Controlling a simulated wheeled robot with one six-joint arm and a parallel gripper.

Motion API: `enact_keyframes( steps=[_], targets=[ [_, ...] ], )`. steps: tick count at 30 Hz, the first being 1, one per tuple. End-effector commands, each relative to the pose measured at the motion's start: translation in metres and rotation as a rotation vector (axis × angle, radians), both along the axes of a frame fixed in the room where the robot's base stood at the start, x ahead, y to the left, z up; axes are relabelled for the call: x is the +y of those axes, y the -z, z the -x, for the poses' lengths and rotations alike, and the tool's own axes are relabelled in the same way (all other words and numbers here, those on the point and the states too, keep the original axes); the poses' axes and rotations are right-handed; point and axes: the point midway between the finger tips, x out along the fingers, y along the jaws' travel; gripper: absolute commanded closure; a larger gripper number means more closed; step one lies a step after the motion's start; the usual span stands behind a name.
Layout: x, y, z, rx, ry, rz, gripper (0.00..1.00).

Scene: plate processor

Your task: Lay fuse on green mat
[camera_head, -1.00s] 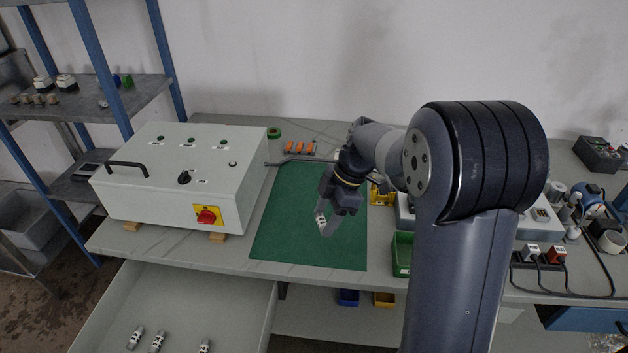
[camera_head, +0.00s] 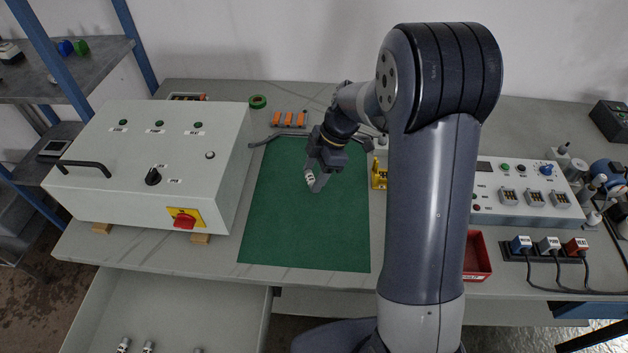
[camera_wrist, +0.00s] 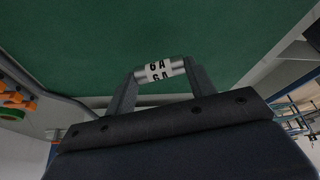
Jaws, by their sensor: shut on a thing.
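The fuse (camera_wrist: 159,70) is a small cylinder with silver ends and a white label reading 6A. My gripper (camera_wrist: 160,72) is shut on it, one finger at each end, in the wrist view. In the head view the fuse (camera_head: 309,178) shows at the tips of my gripper (camera_head: 314,181), over the upper middle of the green mat (camera_head: 300,235). The mat lies flat on the bench, and its bare surface fills much of the wrist view (camera_wrist: 130,30). I cannot tell whether the fuse touches the mat.
A light grey control box (camera_head: 165,165) with a red switch stands left of the mat. An open drawer (camera_head: 160,305) with several fuses is below the bench front. A yellow item (camera_head: 379,175) stands near the mat's right edge. The mat's front half is clear.

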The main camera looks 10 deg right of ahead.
Motion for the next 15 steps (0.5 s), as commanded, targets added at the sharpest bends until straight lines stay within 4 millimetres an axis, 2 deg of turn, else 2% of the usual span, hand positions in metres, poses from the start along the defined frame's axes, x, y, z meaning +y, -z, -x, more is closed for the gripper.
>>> enact_keyframes(
  steps=[9,15],
  targets=[
    [0.0,0.037,0.001,0.002,0.0,0.0,0.7],
    [0.0,0.038,0.0,0.0,0.0,0.0,0.7]
  ],
)
